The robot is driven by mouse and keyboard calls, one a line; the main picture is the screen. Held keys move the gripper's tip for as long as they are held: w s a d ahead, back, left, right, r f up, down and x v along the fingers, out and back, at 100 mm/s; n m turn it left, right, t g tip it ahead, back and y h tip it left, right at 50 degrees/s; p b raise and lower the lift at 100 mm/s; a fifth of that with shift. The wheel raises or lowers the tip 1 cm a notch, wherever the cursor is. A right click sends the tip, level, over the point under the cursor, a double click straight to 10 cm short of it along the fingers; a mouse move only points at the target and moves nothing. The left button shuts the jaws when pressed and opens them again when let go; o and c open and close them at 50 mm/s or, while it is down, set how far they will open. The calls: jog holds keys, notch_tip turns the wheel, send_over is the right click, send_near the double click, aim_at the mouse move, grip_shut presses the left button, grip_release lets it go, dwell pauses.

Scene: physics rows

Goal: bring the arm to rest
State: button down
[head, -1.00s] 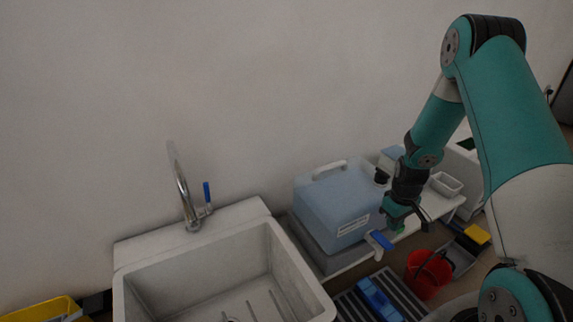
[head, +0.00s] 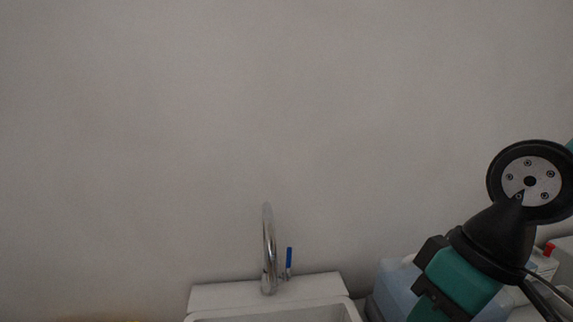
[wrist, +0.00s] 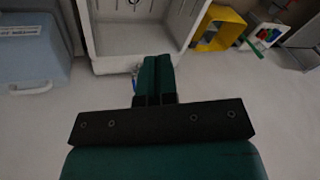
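My arm is folded at the lower right of the head view, its black and teal wrist (head: 490,245) in front of the wall. In the wrist view my gripper (wrist: 156,66) shows its two teal fingers side by side, pressed together with only a thin dark line between them. Nothing shows held between them. The gripper is in the air, clear of the surfaces below. In the head view its fingertips cannot be made out.
The white sink (head: 265,295) with its metal tap (head: 269,250) stands at the bottom centre. A light blue box (head: 392,290) is partly hidden behind my arm. A yellow bin (wrist: 226,22) shows in the wrist view. The wall above is bare.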

jog(key=s+r+p, duration=0.3)
jog(key=r+p, duration=3.2)
jog(key=r, duration=0.1)
jog(key=shift+s+a+r+p, duration=0.15)
jog(key=shift+a+r+p, duration=0.15)
jog(key=shift+a, duration=0.1)
jog(key=shift+d, duration=0.1)
